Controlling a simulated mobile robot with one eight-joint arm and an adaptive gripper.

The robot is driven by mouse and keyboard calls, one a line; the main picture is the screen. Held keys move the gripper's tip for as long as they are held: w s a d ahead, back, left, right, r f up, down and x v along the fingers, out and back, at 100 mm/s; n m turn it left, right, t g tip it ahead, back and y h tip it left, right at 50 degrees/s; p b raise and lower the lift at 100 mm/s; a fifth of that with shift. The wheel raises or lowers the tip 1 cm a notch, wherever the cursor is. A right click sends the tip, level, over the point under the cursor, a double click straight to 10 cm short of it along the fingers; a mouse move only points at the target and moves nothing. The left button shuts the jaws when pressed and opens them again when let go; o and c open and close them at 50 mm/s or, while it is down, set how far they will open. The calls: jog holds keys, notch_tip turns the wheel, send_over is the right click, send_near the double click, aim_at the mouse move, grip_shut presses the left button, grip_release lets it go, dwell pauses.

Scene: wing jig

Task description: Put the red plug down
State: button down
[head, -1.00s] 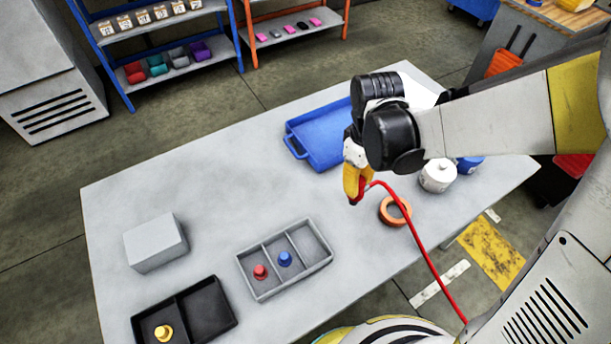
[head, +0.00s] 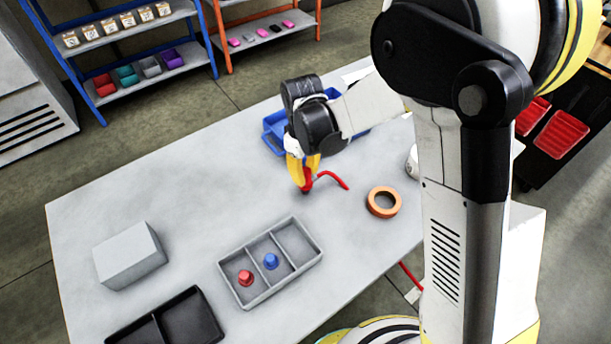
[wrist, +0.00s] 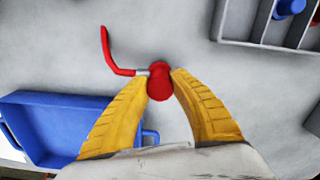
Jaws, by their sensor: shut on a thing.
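My gripper (head: 305,187) has yellow fingers pointing down, shut on the red plug (head: 308,181), over the middle of the table (head: 150,195). In the wrist view the red plug (wrist: 160,82) sits between the two fingertips (wrist: 161,76), with a silvery collar on its left side. A red cable (head: 335,179) runs from it and bends; it also shows in the wrist view (wrist: 107,52). The plug is low over the table; I cannot tell whether it touches.
A grey divided tray (head: 312,262) holds a red peg (head: 245,278) and a blue peg (head: 270,261). An orange ring (head: 383,202) lies to the right. A blue tray (head: 271,139) is behind the gripper. A grey block (head: 130,256) and black tray (head: 205,318) stand left. Bare table lies between.

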jog(key=shift+r, duration=0.1)
jog(key=c, duration=1.2)
grip_release()
